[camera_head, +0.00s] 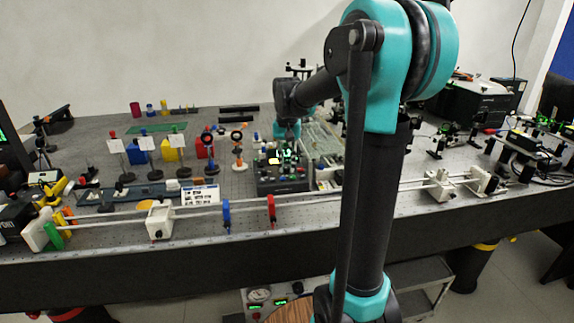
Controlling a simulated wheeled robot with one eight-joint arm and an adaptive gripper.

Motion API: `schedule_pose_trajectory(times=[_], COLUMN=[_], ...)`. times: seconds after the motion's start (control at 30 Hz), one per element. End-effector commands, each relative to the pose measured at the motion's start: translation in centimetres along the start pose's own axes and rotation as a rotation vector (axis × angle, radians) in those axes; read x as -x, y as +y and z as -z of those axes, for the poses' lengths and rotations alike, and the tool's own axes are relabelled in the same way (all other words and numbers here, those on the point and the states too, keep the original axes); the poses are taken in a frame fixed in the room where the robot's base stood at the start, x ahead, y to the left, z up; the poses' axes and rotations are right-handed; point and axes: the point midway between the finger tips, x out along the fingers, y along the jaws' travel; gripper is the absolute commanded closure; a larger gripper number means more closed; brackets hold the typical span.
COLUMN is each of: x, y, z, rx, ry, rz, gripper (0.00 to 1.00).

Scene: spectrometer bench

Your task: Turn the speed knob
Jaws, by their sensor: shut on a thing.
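A dark control box (283,187) with small knobs or buttons on its front panel stands near the middle of the bench. My gripper (285,152) points down at the top of this box from behind, and its fingers are shut on the speed knob. The knob itself is too small and too covered by the fingers to make out. How far it is turned cannot be told from here.
White cards on stands (147,143) and coloured blocks are at left. Optical mounts crowd the right. My arm hides part of the bench.

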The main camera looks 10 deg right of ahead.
Motion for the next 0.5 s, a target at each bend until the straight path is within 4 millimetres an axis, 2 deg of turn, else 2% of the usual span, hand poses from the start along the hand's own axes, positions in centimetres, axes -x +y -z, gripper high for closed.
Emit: schedule_pose_trajectory(times=[0.27,0.5], x=[0.02,0.02], y=[0.00,0.00], z=[0.00,0.00], rx=[0.118,0.306], ry=[0.000,0.000], rz=[0.000,0.000], gripper=[1.00,1.00])
